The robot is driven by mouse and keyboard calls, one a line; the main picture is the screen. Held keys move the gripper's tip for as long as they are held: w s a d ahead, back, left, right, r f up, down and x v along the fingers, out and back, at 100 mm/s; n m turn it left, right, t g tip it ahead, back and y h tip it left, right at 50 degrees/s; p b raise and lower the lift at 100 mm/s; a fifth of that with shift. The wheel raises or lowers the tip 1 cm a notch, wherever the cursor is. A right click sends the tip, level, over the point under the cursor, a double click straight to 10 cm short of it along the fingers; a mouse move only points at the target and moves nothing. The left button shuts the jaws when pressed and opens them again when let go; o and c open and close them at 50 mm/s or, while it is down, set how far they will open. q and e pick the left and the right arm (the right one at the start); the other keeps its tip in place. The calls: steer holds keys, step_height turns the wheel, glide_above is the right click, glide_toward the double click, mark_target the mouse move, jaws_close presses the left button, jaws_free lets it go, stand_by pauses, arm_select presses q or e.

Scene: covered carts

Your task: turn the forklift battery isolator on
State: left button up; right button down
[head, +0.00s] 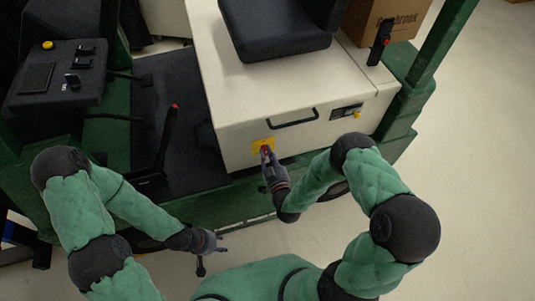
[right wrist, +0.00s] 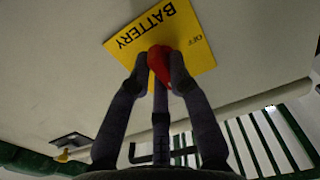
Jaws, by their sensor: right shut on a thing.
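The battery isolator is a red knob (right wrist: 159,64) on a yellow plate (right wrist: 185,28) marked "BATTERY" and "OFF" in the right wrist view. In the head view the yellow plate (head: 262,143) is on the side of the cream forklift cover, below the black handle. My right gripper (right wrist: 158,75) is shut on the red knob, with a fingertip on each side of it. In the head view my right gripper (head: 267,158) is at the plate and hides part of it. My left gripper (head: 219,243) is low in front of the forklift, away from the isolator; its fingers are too small to judge.
The black seat (head: 272,30) is on top. A lever (head: 168,135) and a control console (head: 55,75) are at the left. The floor at the right is clear.

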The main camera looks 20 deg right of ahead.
steer(key=shift+f, duration=0.1)
stand_by(0.3)
steer(key=c, duration=1.1)
jaws_free()
steer(key=shift+c, duration=0.2)
steer(key=shift+s, duration=0.15)
steer(key=s, duration=1.1)
steer(key=shift+s+d, duration=0.2)
steer(key=shift+s, duration=0.2)
